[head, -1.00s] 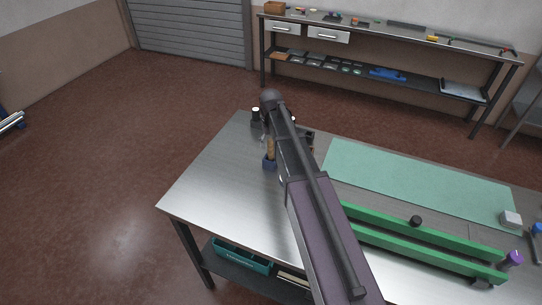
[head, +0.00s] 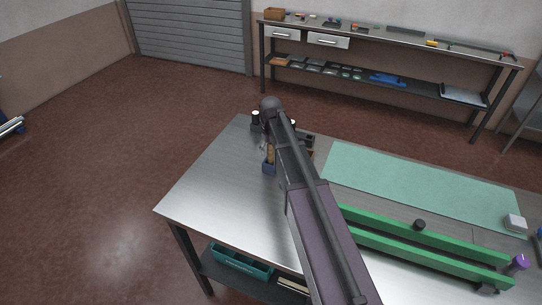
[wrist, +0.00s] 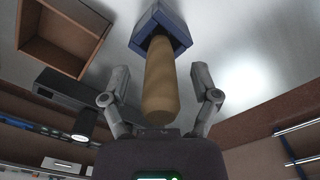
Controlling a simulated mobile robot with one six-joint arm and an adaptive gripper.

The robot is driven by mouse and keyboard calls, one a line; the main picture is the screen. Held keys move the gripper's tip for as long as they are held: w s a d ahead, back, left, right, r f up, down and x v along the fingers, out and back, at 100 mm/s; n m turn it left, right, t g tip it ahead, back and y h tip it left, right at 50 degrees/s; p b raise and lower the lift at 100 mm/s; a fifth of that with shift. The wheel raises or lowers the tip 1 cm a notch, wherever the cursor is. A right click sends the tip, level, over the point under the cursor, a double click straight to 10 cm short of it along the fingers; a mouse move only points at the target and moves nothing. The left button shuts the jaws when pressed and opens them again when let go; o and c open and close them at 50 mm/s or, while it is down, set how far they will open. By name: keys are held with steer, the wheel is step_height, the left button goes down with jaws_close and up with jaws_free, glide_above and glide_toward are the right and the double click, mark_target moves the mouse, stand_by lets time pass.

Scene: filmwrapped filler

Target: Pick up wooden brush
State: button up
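The wooden brush shows in the wrist view as a rounded tan handle (wrist: 160,85) coming out of a blue square holder (wrist: 163,28). In the head view the handle (head: 270,153) stands upright in the blue holder (head: 269,168) near the table's far left, partly covered by my arm. The brush's other end is hidden inside the holder. My gripper (wrist: 160,74) is open, one finger on each side of the handle, with a gap on both sides.
The metal table (head: 215,185) is clear at left. An open wooden box (wrist: 62,37) and a dark block (wrist: 68,92) lie close to the holder. A green mat (head: 420,180) and green rails (head: 430,240) are at right.

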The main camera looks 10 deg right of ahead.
jaws_close()
steer(key=shift+r, duration=0.15)
step_height(320, 180, up, 10)
steer(key=p, duration=1)
stand_by(0.8)
